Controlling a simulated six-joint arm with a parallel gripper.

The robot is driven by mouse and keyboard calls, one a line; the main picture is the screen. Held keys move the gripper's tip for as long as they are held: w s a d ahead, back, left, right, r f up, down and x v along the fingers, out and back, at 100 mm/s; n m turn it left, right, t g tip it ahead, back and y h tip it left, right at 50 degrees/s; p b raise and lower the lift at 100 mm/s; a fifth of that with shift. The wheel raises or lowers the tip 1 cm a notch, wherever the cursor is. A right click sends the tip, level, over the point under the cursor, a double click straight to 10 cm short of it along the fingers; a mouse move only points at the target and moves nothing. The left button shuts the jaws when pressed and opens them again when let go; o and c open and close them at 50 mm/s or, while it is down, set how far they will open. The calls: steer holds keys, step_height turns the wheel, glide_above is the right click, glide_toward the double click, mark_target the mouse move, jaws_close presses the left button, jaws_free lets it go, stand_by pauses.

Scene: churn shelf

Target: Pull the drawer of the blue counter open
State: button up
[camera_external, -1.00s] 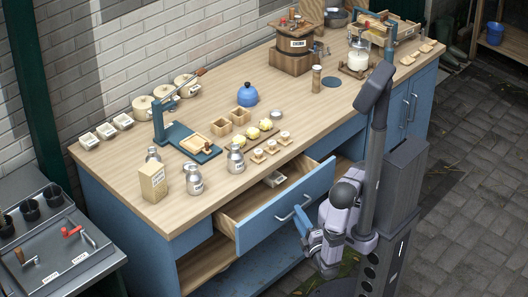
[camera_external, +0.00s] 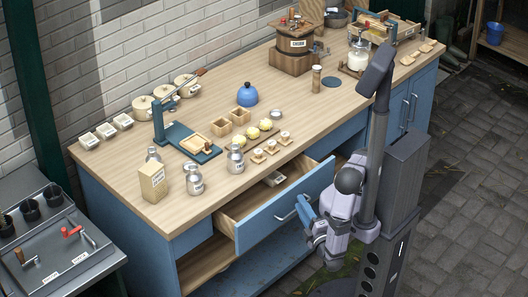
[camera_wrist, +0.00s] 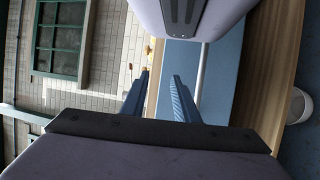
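The drawer (camera_external: 262,233) of the blue counter (camera_external: 112,221) stands pulled out in the external view, with its pale wooden inside showing and a small labelled item (camera_external: 274,179) in it. A pale bar handle (camera_external: 283,217) is on its blue front. My gripper (camera_external: 303,208) is just in front of the drawer front, beside the right part of the handle. In the wrist view my gripper (camera_wrist: 160,76) has its two blue fingers apart, with no object visible between them. A pale strip (camera_wrist: 203,72), seemingly the handle, lies right of the fingers. Contact cannot be told.
A grey side table (camera_external: 60,255) stands at the left. The paved floor (camera_external: 470,185) at the right is open.

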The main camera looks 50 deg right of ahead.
steer(key=w+d+r+m+g+h+p, duration=0.2)
steer(key=w+d+r+m+g+p, duration=0.15)
steer(key=m+g+p, duration=0.65)
steer(key=s+f+m+g+y+p, duration=0.45)
steer(key=s+m+g+p, duration=0.55)
steer(key=s+m+p, duration=0.25)
steer(key=w+a+r+m+t+y+p, duration=0.1)
steer(key=w+r+m+t+y+p, duration=0.1)
steer(key=w, duration=0.4)
steer(key=w+a+r+m+t+y+p, duration=0.1)
steer(key=w+r+m+y+p, duration=0.2)
steer(key=w+m+p, duration=0.1)
steer(key=shift+w+a+m+t+p, duration=0.3)
steer(key=shift+w+m+t, duration=0.1)
steer(key=shift+w+m, duration=0.65)
steer(key=shift+s, duration=0.15)
